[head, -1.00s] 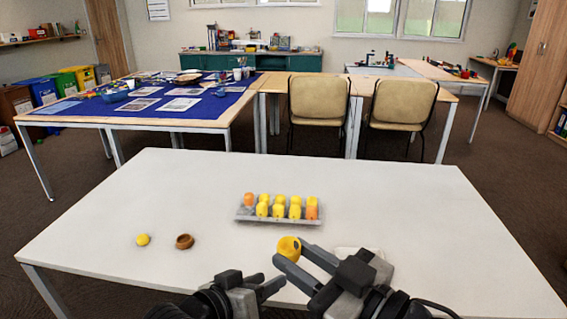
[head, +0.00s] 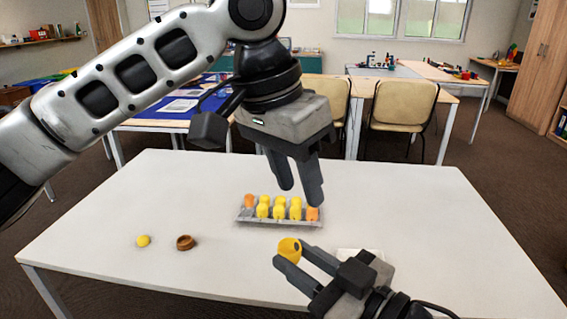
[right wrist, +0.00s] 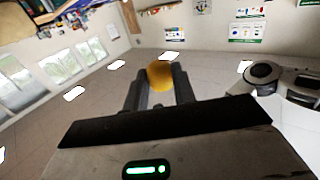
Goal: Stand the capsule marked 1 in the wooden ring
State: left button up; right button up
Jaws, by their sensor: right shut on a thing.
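The brown wooden ring (head: 185,242) lies on the front left of the white table, and nothing is seen standing in it. My right gripper (head: 291,254) is shut on a yellow capsule (head: 289,246) with a dark mark too small to read. It holds the capsule front of centre, right of the ring. The capsule also shows between the fingers in the right wrist view (right wrist: 160,75). My left gripper (head: 301,196) hangs above the tray of capsules with its fingers apart, empty. Any number on the other capsules cannot be read.
A grey tray (head: 245,217) with several yellow and orange capsules (head: 263,210) stands mid-table. A yellow round piece (head: 143,240) lies left of the ring. A flat white thing (head: 345,252) is partly hidden behind my right gripper. The table's right side is clear.

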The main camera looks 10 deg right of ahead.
aim_at(292, 242)
pick_arm(q)
jog(key=shift+y, duration=0.9)
jog(key=f, duration=0.3)
jog(key=s+f, duration=0.1)
jog(key=f, duration=0.5)
jog(key=shift+s+a+f, duration=0.1)
jog(key=shift+s+a, duration=0.05)
jog(key=shift+a, duration=0.1)
jog(key=c, duration=0.7)
jog(key=shift+c, duration=0.6)
pick_arm(e)
jog(key=o, duration=0.9)
jog(key=shift+c, duration=0.2)
jog(key=shift+f, duration=0.15)
